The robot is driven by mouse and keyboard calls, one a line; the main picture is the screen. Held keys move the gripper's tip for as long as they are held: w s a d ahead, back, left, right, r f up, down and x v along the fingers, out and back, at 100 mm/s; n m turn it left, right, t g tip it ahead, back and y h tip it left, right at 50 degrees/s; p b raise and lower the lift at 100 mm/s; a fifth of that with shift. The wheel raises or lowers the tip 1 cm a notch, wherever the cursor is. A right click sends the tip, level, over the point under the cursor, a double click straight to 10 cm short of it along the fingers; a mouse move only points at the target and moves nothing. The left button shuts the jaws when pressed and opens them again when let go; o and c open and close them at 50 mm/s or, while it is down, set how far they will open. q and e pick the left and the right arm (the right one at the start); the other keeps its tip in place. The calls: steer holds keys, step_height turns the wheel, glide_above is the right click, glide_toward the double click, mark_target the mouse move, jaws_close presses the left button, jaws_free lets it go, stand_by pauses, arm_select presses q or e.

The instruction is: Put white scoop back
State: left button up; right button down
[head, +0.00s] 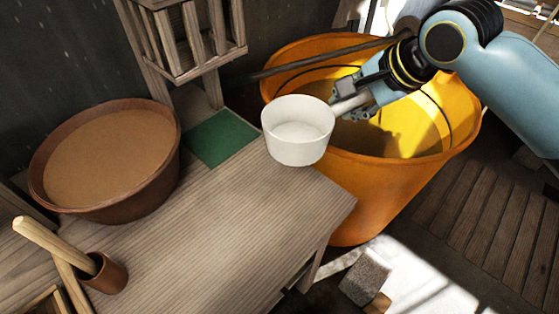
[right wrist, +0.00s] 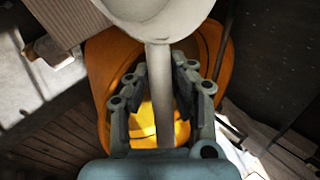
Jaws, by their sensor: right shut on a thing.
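The white scoop (head: 297,140) is a round cup with a pale handle. In the head view it is at the table's right rear corner, in front of the orange tub; I cannot tell whether it touches the table. My right gripper (head: 362,99) is shut on the scoop's handle, over the tub. In the right wrist view, the handle of the scoop (right wrist: 162,95) runs between the fingers of the right gripper (right wrist: 163,85), with the cup beyond them. A green mat (head: 220,138) lies bare on the table left of the scoop. My left gripper is not in view.
The wooden table (head: 215,225) has clear room in front. A brown bowl (head: 112,160) with tan contents stands at left, and a small brown pot (head: 107,277) with wooden handles at front left. The orange tub (head: 375,195) stands right; a slatted wooden frame (head: 198,45) hangs behind the mat.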

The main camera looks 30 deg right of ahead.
mark_target(310, 128)
steer(key=s+f, duration=0.3)
steer(key=w+a+r+b+x, duration=0.1)
steer(key=b+x, duration=0.1)
steer(key=x, duration=1.4)
steer(key=shift+a, duration=0.2)
steer(key=shift+w+f, duration=0.1)
steer(key=c, duration=1.2)
jaws_free()
steer(key=p+v, duration=0.1)
steer(key=v, duration=1.1)
